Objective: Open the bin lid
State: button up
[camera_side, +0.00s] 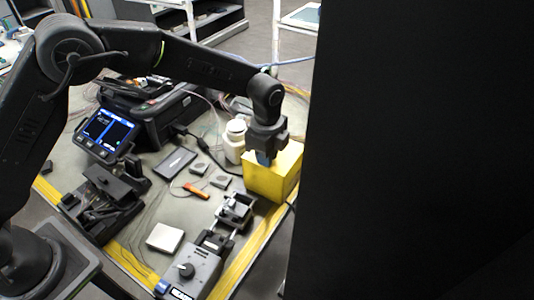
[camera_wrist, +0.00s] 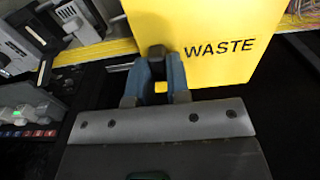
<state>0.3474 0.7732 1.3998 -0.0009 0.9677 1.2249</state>
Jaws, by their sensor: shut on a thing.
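The yellow bin (camera_side: 272,183) stands at the right edge of the table in the side view. In the wrist view, its yellow face marked WASTE (camera_wrist: 205,35) fills the upper right. My gripper (camera_side: 263,158) is at the bin's upper left edge. In the wrist view, the blue fingers of my gripper (camera_wrist: 160,72) are closed about a small dark handle (camera_wrist: 157,50) at the edge of the yellow face. I cannot tell from these views whether the lid is raised. The bin's inside is hidden.
A white bottle (camera_side: 235,140) stands close to the left of the bin. A clamp fixture (camera_side: 235,212) and a grey box with a knob (camera_side: 188,270) are in front. The fusion splicer (camera_side: 150,105) is at the back left. A large black panel (camera_side: 420,150) blocks the right side.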

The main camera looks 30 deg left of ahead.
grip_shut()
jog(key=shift+w, duration=4.75)
jog(key=o, duration=0.7)
grip_release()
jog(key=shift+o, duration=0.2)
notch_tip(320, 180, up, 14)
jog(key=shift+f, duration=0.1)
